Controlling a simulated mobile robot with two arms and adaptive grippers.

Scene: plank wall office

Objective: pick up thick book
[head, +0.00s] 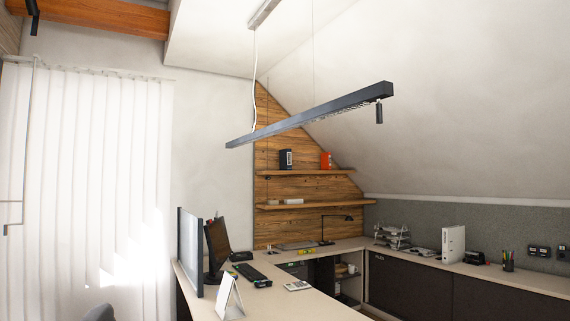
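No object here can be told for certain to be the thick book. A dark upright block with a pale label (286,159) stands on the upper wooden shelf at the back, and could be a book or a box. A small red-orange upright object (326,160) stands to its right on the same shelf. A thin pale object (293,201) lies on the lower shelf, too small to make out. A white upright binder (453,244) stands on the right-hand counter. Neither of my grippers is in view.
A pale desk (325,307) holds two monitors (190,250), a keyboard (252,273), a white folded card (230,297) and a calculator (298,286). Paper trays (392,236) and a pen cup (508,262) stand on the right counter. A long lamp (310,115) hangs overhead.

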